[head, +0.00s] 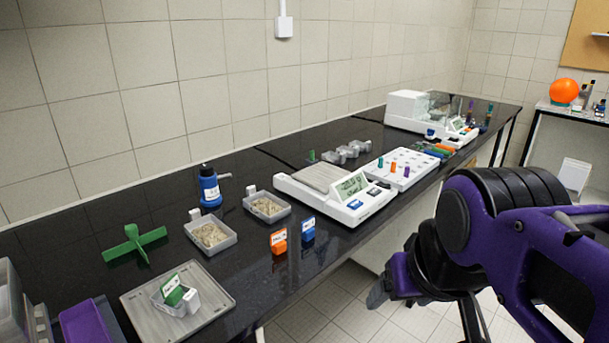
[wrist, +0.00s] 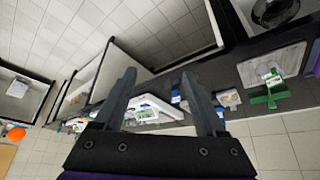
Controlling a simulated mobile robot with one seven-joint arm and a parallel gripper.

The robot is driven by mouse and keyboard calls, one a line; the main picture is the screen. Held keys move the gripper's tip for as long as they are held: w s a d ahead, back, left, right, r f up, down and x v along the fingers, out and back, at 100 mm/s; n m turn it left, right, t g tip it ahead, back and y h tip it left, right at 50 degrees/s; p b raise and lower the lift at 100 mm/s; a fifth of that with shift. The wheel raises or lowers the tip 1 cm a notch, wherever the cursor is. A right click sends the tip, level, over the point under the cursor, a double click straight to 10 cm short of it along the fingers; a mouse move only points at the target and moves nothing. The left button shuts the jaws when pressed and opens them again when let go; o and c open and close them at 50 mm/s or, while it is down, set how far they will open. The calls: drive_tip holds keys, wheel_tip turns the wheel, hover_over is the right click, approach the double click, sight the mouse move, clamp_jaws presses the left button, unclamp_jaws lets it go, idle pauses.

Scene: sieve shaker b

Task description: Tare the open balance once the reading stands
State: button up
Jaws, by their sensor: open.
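The open balance (head: 368,207) is white with a flat grey weighing pan (head: 322,176) and stands mid-bench in the head view. The pan looks empty. Its display (head: 352,185) shows dark digits too small to read. A blue key (head: 355,204) sits below the display, with another key farther right. My gripper (head: 385,290) hangs off the bench's front edge, right of and below the balance, apart from it. In the wrist view my gripper (wrist: 162,95) is open with nothing between its fingers; a white device, apparently the balance (wrist: 152,106), lies beyond them.
A second balance with a draft shield (head: 408,106) stands at the far end. A white rack (head: 405,170) with coloured pegs adjoins the open balance. Orange (head: 278,242) and blue (head: 308,229) tagged blocks and sample trays (head: 212,238) stand left. The floor before the bench is free.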

clamp_jaws()
idle(1.4)
